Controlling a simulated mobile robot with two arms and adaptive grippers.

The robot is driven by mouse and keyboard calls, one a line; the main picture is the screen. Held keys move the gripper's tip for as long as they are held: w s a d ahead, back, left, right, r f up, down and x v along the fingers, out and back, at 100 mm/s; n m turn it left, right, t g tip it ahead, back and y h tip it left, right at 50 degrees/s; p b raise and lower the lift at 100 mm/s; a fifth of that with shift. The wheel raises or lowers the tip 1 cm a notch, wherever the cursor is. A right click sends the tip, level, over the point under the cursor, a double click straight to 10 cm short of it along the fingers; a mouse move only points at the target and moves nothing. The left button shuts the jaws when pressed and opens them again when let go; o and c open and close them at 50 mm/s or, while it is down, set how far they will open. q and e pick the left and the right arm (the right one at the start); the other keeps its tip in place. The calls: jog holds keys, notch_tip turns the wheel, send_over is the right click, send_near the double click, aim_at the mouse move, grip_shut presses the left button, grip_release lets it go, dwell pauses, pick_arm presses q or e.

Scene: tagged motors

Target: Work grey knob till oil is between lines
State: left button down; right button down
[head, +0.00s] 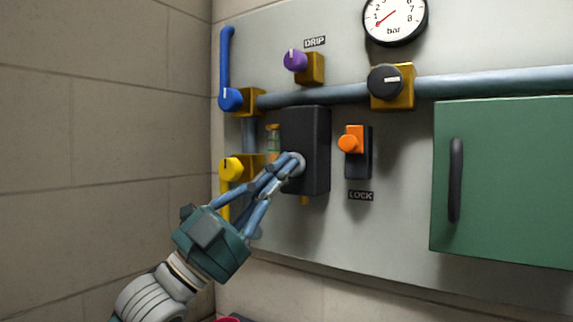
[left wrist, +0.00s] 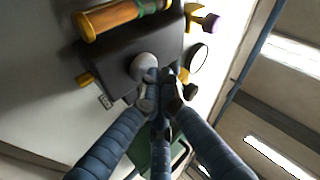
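The grey knob (head: 297,161) sticks out from the front of a black box (head: 316,150) on the wall panel; it also shows as a pale round face in the left wrist view (left wrist: 144,66). My left gripper (head: 291,165) has its fingers drawn together, tips right at the knob. The fingertips (left wrist: 160,88) look closed beside or against it, not clearly around it. The oil glass (head: 273,141) is beside the box, partly hidden in the head view. In the left wrist view, amber oil (left wrist: 115,20) reaches near green bands; its exact level is unclear. My right gripper is not in view.
Around the box are a blue valve (head: 231,98), a yellow valve (head: 231,168), a purple knob (head: 295,60), a black knob (head: 385,80) and an orange switch (head: 350,140) above a LOCK label. A gauge (head: 394,18) and green cabinet (head: 505,180) are to the right.

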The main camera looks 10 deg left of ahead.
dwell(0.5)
pick_arm(q)
jog(key=shift+s+a+f+b, duration=0.1)
jog(key=shift+s+a+b, duration=0.15)
jog(key=shift+s, duration=0.25)
jog(key=shift+s+a+f+b, duration=0.1)
jog(key=shift+s+b, duration=0.1)
jog(key=shift+s, duration=0.3)
jog(key=shift+r, duration=0.1)
jog(key=s, duration=0.1)
jog(key=s+a+b, duration=0.1)
jog(key=s, duration=0.2)
jog(key=shift+s+a, duration=0.35)
jog(key=shift+s, duration=0.05)
